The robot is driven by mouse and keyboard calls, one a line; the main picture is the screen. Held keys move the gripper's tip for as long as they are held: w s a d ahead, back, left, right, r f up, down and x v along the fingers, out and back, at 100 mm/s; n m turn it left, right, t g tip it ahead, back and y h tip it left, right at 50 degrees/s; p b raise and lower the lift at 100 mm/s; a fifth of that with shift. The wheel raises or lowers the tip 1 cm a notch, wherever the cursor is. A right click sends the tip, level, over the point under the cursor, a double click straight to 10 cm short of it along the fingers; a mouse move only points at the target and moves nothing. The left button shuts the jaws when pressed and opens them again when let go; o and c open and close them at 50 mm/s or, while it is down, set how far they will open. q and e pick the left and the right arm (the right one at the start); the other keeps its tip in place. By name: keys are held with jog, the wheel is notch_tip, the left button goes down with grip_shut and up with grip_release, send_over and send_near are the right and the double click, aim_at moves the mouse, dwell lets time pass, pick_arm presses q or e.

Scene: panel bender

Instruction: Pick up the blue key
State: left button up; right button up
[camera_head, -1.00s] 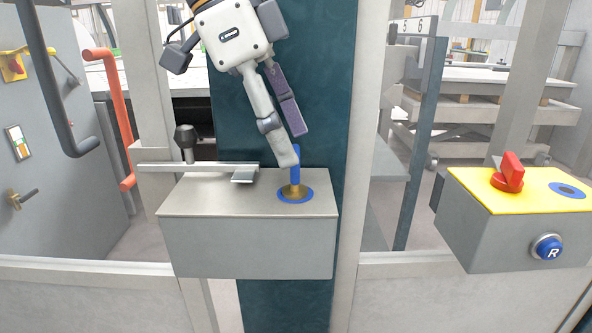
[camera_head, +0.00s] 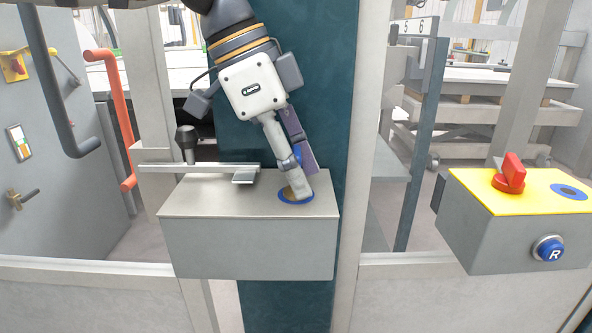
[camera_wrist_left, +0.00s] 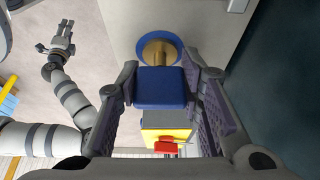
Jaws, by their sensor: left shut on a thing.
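The blue key (camera_wrist_left: 161,88) is between the two fingers of my left gripper (camera_wrist_left: 160,78) in the left wrist view. In the head view, my left gripper (camera_head: 307,178) reaches down to the top of the grey box and is shut on the key, which its fingers mostly hide. A brass lock with a blue ring (camera_head: 290,200) is on the box top, right below the fingertips. In the left wrist view, the brass part (camera_wrist_left: 158,52) meets the key's far end. My right gripper (camera_wrist_left: 59,40) is small at the upper left there, away from the key.
The grey box (camera_head: 248,240) carries a metal latch bar (camera_head: 200,168) with a black knob (camera_head: 186,140), left of my gripper. A yellow-topped box (camera_head: 515,200) with a red switch (camera_head: 509,175) and blue R button (camera_head: 548,249) stands at right. A pale post (camera_head: 355,220) is close on the right.

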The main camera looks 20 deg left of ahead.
aim_at(299, 149)
pick_arm(q)
notch_tip(299, 149, up, 3)
jog(key=shift+r, duration=0.1)
jog(key=s+d+r, duration=0.2)
jog(key=s+r, duration=0.7)
jog(key=s, duration=0.5)
jog(key=shift+r, duration=0.4)
jog(key=shift+w, duration=0.1)
